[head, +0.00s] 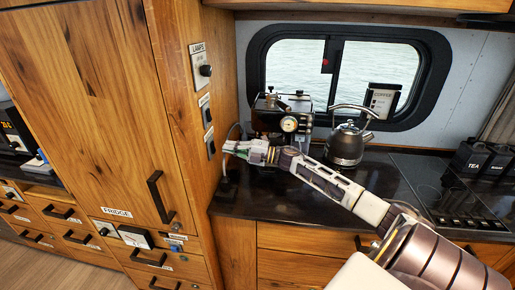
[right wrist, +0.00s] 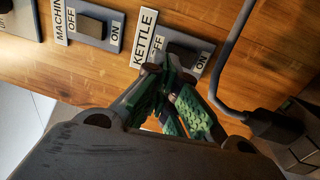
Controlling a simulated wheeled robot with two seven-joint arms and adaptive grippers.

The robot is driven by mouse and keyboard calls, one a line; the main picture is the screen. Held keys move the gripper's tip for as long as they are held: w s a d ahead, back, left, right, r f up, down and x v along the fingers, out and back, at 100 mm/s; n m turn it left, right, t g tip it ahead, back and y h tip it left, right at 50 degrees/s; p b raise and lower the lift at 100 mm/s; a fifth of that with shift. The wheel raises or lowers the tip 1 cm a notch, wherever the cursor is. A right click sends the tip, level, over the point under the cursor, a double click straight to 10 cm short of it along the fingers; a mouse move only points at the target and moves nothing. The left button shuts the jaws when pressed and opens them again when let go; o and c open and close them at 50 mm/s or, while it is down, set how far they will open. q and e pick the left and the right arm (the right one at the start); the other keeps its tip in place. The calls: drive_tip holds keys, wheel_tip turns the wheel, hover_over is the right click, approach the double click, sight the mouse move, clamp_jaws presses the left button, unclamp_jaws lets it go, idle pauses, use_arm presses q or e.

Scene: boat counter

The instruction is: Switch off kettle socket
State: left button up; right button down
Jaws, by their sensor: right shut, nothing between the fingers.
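The kettle socket switch plate (right wrist: 205,47) is on the wooden panel in the right wrist view, with a KETTLE label (right wrist: 143,38) and OFF and ON marks. Its dark rocker (right wrist: 187,54) is partly behind my fingers; I cannot tell which way it is tipped. In the head view the lowest small plate (head: 210,144) on the cabinet side seems to be this switch. My right gripper (head: 230,147) is shut and empty, its green fingers (right wrist: 160,62) close in front of the plate. I cannot tell if they touch it. My left gripper is not in view.
The machine switch (right wrist: 92,25) sits beside the kettle plate. A grey cable (right wrist: 226,70) runs close to my fingers. A coffee machine (head: 283,112) and a steel kettle (head: 345,143) stand on the dark counter (head: 285,203), behind my right arm.

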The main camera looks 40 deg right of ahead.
drive_tip(key=shift+s+d+f, duration=0.1)
drive_tip(key=shift+s+d, duration=0.05)
drive_tip(key=shift+d, duration=0.1)
drive_tip(key=s+d+r+b, duration=0.1)
drive_tip(key=s+d, duration=0.4)
drive_tip(key=s, duration=0.1)
drive_tip(key=shift+s+d, duration=0.3)
drive_tip(key=shift+s, duration=0.05)
idle(0.6)
drive_tip(key=shift+r, duration=0.1)
idle(0.7)
